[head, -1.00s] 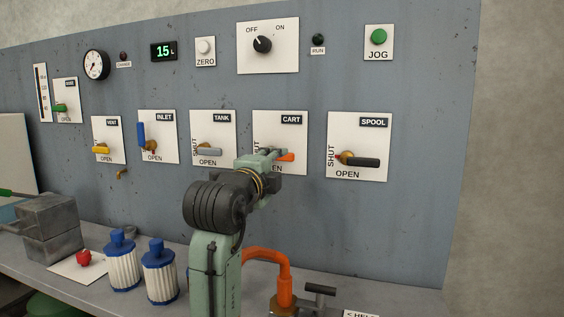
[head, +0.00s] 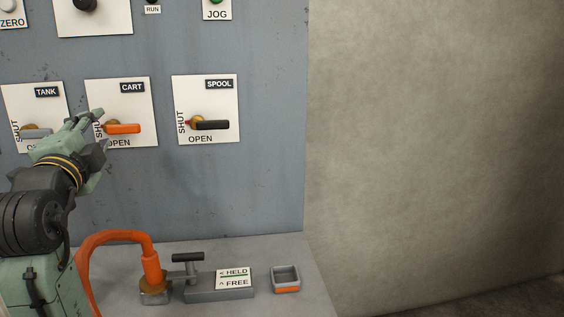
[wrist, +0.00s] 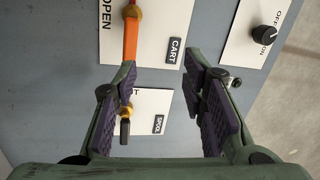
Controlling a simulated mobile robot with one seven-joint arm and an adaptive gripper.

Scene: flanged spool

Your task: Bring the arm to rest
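My gripper (head: 98,120) is in front of the panel at the CART plate (head: 140,108), beside the orange CART handle (head: 124,129), which points right and level. In the wrist view my gripper (wrist: 160,76) has its two purple-padded fingers well apart with nothing between them. The orange handle (wrist: 131,40) shows there beyond the left fingertip, and I cannot tell the exact gap. The black SPOOL handle (head: 212,125) also points right, and it shows in the wrist view (wrist: 125,131).
The TANK valve's grey handle (head: 38,133) is partly behind my gripper. An orange hose (head: 150,268), a HELD/FREE block (head: 234,278) and a small tray (head: 286,280) are on the bench below. The right side is bare wall.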

